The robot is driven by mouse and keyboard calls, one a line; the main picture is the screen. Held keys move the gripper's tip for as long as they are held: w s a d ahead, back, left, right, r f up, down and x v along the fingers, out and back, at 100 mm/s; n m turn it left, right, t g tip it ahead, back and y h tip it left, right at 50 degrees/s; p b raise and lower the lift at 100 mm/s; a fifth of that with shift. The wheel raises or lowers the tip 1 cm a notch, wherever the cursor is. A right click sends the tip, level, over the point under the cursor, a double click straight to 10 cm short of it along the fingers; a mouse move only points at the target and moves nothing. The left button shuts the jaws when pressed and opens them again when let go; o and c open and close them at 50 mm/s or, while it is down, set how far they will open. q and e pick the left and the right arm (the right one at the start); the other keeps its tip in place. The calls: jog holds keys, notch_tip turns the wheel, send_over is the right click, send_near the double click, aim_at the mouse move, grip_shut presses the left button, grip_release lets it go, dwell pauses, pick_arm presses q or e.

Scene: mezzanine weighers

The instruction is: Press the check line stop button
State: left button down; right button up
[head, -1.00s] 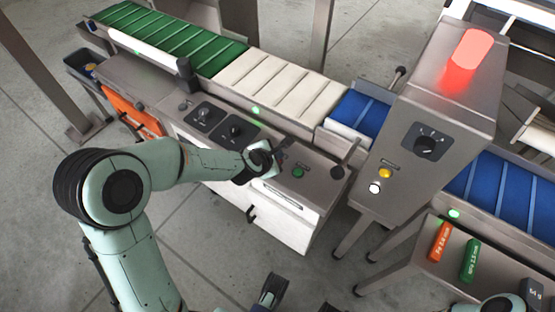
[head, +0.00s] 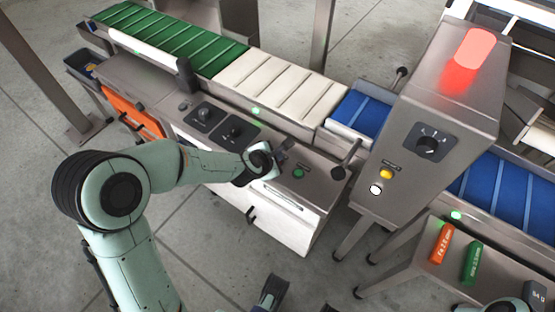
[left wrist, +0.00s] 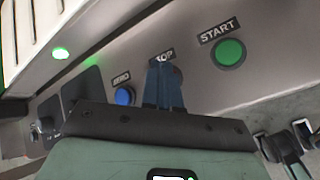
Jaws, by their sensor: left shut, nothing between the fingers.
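My left gripper (head: 282,158) is shut and empty, over the grey control panel (head: 318,183). In the left wrist view its dark closed fingers (left wrist: 163,85) cover part of the STOP label (left wrist: 168,56). The button under that label is hidden behind them, and I cannot tell whether they touch it. The blue ZERO button (left wrist: 124,96) shows left of the fingers. The green START button (left wrist: 229,52) shows to their right, and also in the head view (head: 299,173). Dark parts at the bottom edge of the head view may be my right gripper (head: 270,292); its state is unclear.
The belt with green (head: 172,42) and white (head: 277,83) sections runs behind the panel. A black-ended lever (head: 339,172) stands right of the START button. A tall grey housing (head: 440,110) with a lit red lamp (head: 472,48) stands further right. Black dials (head: 233,132) lie left.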

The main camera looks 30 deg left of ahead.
pick_arm(q)
jog(key=shift+f, duration=0.5)
pick_arm(e)
jog(key=shift+d+f, duration=0.1)
jog(key=shift+f, duration=0.75)
pick_arm(q)
jog(key=shift+r+p, duration=0.55)
jog(key=shift+r, duration=0.4)
pick_arm(e)
jog(key=shift+s+r, duration=0.1)
jog(key=shift+r, duration=0.65)
pick_arm(q)
jog(key=shift+r+p, duration=0.45)
jog(key=shift+r, duration=0.05)
notch_tip(320, 180, up, 4)
jog(key=p, duration=0.4)
jog(key=shift+r, duration=0.2)
jog(key=shift+f, duration=0.1)
pick_arm(e)
jog(key=r, duration=0.5)
jog(key=shift+w+r, duration=0.25)
jog(key=shift+w, duration=0.05)
jog(key=shift+s, duration=0.1)
